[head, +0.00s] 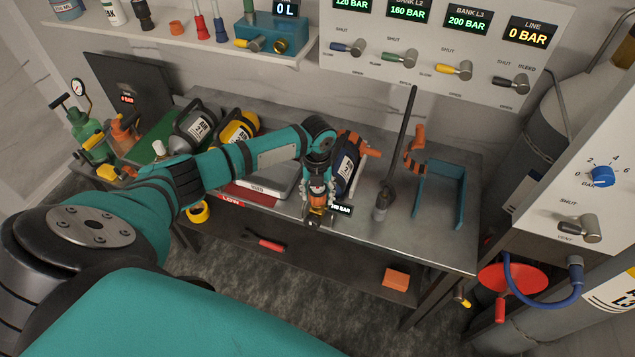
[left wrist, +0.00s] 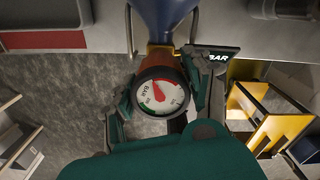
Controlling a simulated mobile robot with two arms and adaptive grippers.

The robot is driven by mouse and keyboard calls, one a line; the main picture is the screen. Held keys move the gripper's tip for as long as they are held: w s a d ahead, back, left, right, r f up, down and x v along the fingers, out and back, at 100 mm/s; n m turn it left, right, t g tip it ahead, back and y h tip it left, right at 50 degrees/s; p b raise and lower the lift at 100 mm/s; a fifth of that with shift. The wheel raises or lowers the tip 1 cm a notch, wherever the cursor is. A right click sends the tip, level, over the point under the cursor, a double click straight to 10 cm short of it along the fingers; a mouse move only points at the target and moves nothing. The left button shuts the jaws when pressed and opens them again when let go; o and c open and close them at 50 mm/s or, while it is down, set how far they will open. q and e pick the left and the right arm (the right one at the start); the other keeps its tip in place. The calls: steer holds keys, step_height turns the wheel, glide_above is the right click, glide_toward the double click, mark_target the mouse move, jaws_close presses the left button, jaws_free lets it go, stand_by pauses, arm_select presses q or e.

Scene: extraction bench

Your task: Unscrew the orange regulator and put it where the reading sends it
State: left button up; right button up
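The orange regulator (left wrist: 165,64), with a round white gauge (left wrist: 161,93), sits at the neck of a dark blue cylinder (left wrist: 163,15). The gauge needle and green mark show, but I cannot read a value. In the head view the regulator (head: 317,213) is partly hidden by my left gripper (head: 318,192) at the bench's front edge. The gripper's fingers close in on both sides of it and appear shut on it. The blue cylinder (head: 346,175) bears a label with a 3. A small BAR display (head: 341,210) is beside it; its number is hard to read. My right gripper is not in view.
A red tray marked LOW (head: 231,201) lies left on the bench. A dark upright lever (head: 398,150) and a blue bracket (head: 461,198) are to the right. The wall panel (head: 330,57) shows LINE 0 BAR.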

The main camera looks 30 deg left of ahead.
arm_select(q)
steer(key=c, duration=0.8)
steer(key=n+p, duration=0.1)
steer(key=n, duration=0.1)
steer(key=n+p, duration=0.1)
steer(key=p, duration=0.1)
steer(key=shift+s+r+n, duration=0.1)
steer(key=shift+r+n, duration=0.2)
steer(key=shift+n, duration=0.1)
steer(key=o, duration=0.9)
steer(key=shift+f+n, duration=0.3)
steer(key=shift+n, duration=0.1)
steer(key=o, duration=0.5)
steer(key=shift+c, duration=0.2)
